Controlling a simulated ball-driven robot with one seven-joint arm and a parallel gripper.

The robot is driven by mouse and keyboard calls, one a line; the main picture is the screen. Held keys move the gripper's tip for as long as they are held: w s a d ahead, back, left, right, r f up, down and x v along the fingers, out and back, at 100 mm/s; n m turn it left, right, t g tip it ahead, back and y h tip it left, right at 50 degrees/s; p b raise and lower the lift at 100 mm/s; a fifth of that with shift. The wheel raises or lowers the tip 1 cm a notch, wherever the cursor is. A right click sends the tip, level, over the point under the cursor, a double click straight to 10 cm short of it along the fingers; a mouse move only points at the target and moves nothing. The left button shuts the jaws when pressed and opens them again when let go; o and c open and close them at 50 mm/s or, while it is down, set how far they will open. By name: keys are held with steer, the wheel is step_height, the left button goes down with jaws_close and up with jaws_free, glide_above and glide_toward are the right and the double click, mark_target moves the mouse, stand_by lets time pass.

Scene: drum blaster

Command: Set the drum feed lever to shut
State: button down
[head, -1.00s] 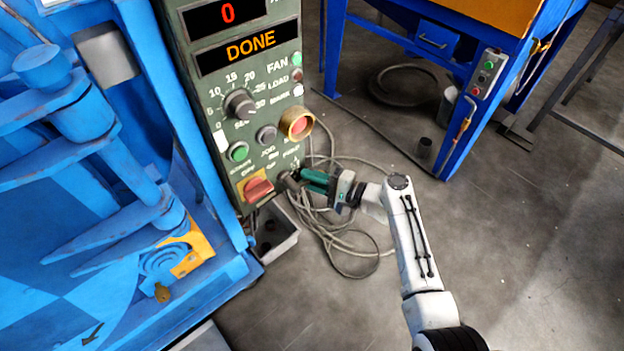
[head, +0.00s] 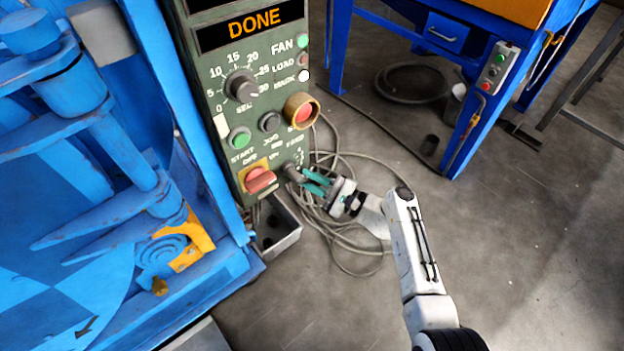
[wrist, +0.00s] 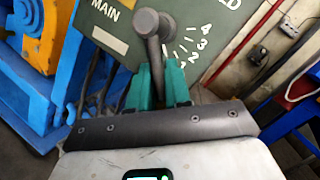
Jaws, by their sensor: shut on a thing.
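The drum feed lever (head: 292,172) is a dark grey arm on the lower right of the green control panel (head: 232,120). In the wrist view the lever (wrist: 148,22) has a round hub and an arm that comes down between my green fingers. My gripper (head: 309,182) is at the panel's lower right edge, its fingers shut on the lever's arm; it also shows in the wrist view (wrist: 158,75). White scale numbers lie to the right of the lever. The lever's lower end is hidden between the fingers, and I cannot tell which mark it points at.
A red switch (head: 260,179) sits just left of the lever, and a red button with a yellow collar (head: 302,111) above it. A grey bin (head: 281,238) and coiled cables (head: 345,262) lie below on the floor. A blue machine (head: 95,190) stands left.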

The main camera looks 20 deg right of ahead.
steer(key=shift+f, duration=0.15)
steer(key=c, duration=1.1)
jaws_free()
steer(key=shift+c, duration=0.2)
steer(key=p+v, duration=0.1)
steer(key=v, duration=1)
steer(key=shift+a, duration=0.1)
